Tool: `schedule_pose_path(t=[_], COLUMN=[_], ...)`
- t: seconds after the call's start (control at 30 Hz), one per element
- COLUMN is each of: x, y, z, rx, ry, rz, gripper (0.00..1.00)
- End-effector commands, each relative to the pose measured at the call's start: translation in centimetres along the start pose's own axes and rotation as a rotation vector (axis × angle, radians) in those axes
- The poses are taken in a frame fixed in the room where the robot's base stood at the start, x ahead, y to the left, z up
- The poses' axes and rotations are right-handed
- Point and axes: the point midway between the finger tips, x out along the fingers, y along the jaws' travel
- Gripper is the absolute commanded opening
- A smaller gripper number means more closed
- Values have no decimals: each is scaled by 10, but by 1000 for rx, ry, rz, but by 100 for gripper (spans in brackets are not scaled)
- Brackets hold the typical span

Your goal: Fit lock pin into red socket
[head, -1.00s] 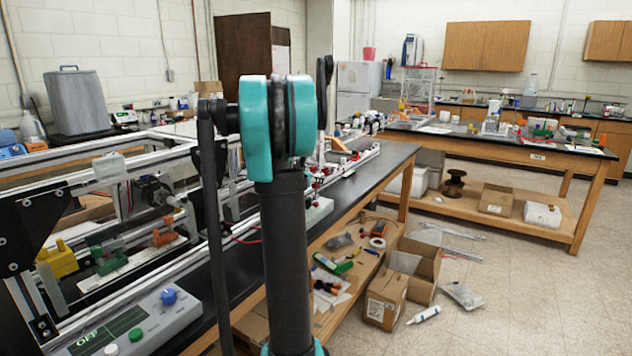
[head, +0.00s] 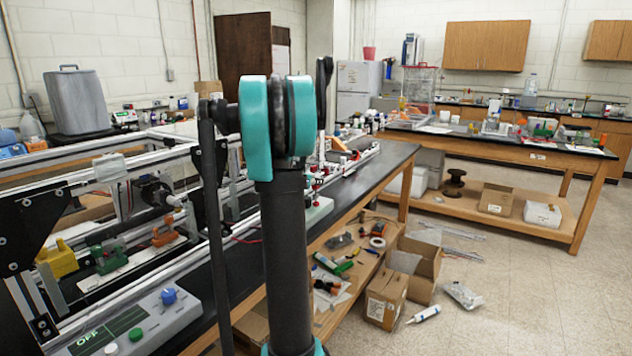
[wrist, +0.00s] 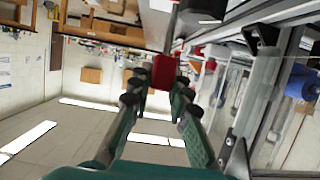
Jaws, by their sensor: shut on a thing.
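In the wrist view my gripper (wrist: 157,96) has its two dark-tipped, teal-based fingers closed around a red block, which I take to be the head of the lock pin (wrist: 164,72). A thin grey shaft extends from the block toward the top of the picture. The block sits at the fingertips, and a dark part lies just beyond it. In the head view my own arm hides the gripper. I cannot make out the red socket with certainty, nor whether the pin touches anything.
The aluminium extrusion frame (head: 130,165) runs along the black bench (head: 372,172). A control box (head: 133,325) with blue and green knobs sits at its near end. Yellow, green and orange clamps stand inside the frame. In the wrist view a clear panel (wrist: 240,90) rises close right of my fingers.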

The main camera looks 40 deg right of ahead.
Motion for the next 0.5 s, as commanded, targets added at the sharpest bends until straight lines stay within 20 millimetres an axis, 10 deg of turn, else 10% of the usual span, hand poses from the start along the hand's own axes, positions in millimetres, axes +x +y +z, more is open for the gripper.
schedule_pose_path(t=[0.5], x=[4], y=[0], z=[11], rx=[0], ry=[0], rz=[0], gripper=[0])
